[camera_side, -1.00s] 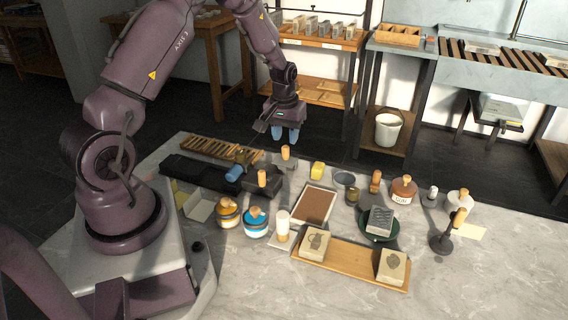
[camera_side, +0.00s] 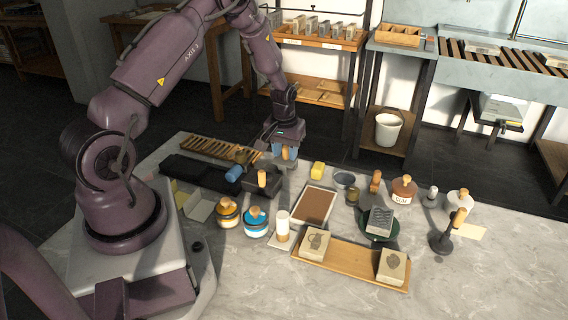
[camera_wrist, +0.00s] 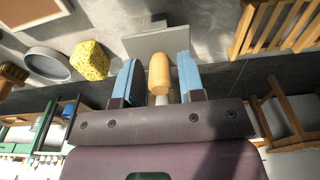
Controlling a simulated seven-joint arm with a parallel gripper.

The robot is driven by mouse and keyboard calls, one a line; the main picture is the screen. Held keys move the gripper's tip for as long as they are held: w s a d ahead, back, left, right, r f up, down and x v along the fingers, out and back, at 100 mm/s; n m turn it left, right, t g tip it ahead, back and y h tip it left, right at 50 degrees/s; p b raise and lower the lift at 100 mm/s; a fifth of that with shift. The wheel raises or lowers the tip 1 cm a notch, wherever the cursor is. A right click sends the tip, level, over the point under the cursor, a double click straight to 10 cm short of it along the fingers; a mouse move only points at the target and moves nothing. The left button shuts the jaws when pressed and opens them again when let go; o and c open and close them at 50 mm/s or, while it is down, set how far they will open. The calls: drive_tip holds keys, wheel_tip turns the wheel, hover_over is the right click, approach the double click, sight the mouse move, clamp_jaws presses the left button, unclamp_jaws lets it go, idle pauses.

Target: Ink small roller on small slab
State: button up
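A small upright wooden handle (camera_side: 285,154) stands at the back of the table, with a pale flat grey piece (camera_wrist: 158,42) beside it in the wrist view. I cannot tell whether it belongs to the small roller. My gripper (camera_side: 285,149) is lowered over it; in the wrist view the blue fingers (camera_wrist: 157,75) stand either side of the handle (camera_wrist: 159,72), with a gap on each side. A blue roller (camera_side: 234,173) lies on a dark tray to the left. A brown panel in a pale frame (camera_side: 318,205) lies to the right; I cannot tell which item is the small slab.
A yellow sponge (camera_side: 317,170) and a grey bowl (camera_side: 345,179) are close on the right. A dark block with a wooden handle (camera_side: 262,178) is in front. A wooden rack (camera_side: 215,147) lies behind left. Jars (camera_side: 256,222) and a wooden board (camera_side: 350,268) are nearer.

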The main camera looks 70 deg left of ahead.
sight(285, 146)
drive_tip(key=c, duration=0.7)
drive_tip(key=shift+o, duration=0.2)
drive_tip(key=shift+r, duration=2.55)
drive_tip(key=shift+w+d, duration=0.1)
